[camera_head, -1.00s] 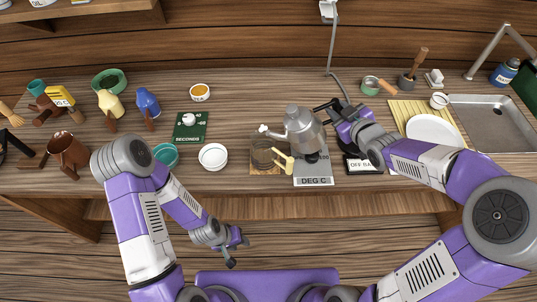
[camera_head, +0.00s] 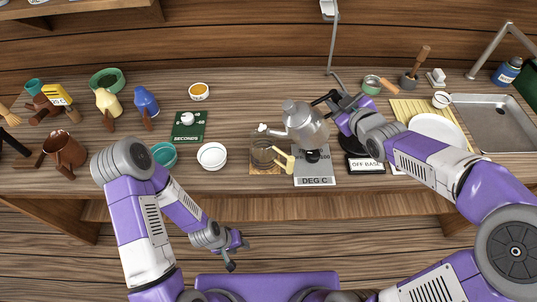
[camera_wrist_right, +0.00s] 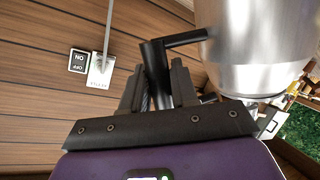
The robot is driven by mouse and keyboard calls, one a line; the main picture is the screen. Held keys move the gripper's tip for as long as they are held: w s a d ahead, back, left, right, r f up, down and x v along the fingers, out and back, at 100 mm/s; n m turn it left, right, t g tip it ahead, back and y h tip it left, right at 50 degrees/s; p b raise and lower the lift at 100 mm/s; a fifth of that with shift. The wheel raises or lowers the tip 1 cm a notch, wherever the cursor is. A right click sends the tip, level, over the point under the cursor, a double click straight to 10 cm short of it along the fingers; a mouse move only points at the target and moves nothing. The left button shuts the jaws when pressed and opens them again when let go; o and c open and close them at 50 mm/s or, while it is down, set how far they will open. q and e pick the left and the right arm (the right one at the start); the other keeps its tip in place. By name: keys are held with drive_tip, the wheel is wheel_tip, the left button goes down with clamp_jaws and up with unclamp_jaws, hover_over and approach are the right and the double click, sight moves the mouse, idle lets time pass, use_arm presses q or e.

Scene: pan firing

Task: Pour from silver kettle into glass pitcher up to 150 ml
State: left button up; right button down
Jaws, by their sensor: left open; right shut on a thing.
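The silver kettle (camera_head: 306,128) is held up above the DEG C stand, tipped a little to the left. Its spout points left, over the glass pitcher (camera_head: 262,151). The pitcher has a pale yellow handle and stands on a small wooden board; its fill level is too small to read, and I see no clear stream. My right gripper (camera_head: 338,104) is shut on the kettle's black handle. In the right wrist view the gripper (camera_wrist_right: 160,85) grips that handle beside the kettle body (camera_wrist_right: 250,45). My left gripper (camera_head: 236,250) is open and empty in front of the table edge.
The DEG C stand (camera_head: 314,180) is under the kettle, and the OFF BASE plate (camera_head: 366,166) is right of it. A white bowl (camera_head: 212,156), a teal bowl (camera_head: 163,154) and the SECONDS timer (camera_head: 187,130) stand left of the pitcher. A white plate (camera_head: 437,131) and sink are at the right.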

sight(336, 94)
drive_tip(key=shift+r, duration=0.25)
idle(0.3)
drive_tip(key=shift+a+r+b, duration=0.15)
drive_tip(key=shift+r+b, duration=0.05)
drive_tip(key=shift+b, duration=0.45)
drive_tip(key=shift+a+r+n+b, duration=0.3)
drive_tip(key=shift+r+b, duration=0.1)
drive_tip(key=shift+b, duration=0.65)
drive_tip(key=shift+a+r+h+b, duration=0.1)
drive_tip(key=shift+r+h+b, duration=0.25)
drive_tip(key=shift+b, duration=1.25)
drive_tip(key=shift+s+a+r+n+b, duration=0.15)
drive_tip(key=shift+r+n+b, duration=0.15)
drive_tip(key=shift+b, duration=0.9)
idle(0.4)
drive_tip(key=shift+a+r+b, duration=0.1)
drive_tip(key=shift+b, duration=0.2)
idle(1.0)
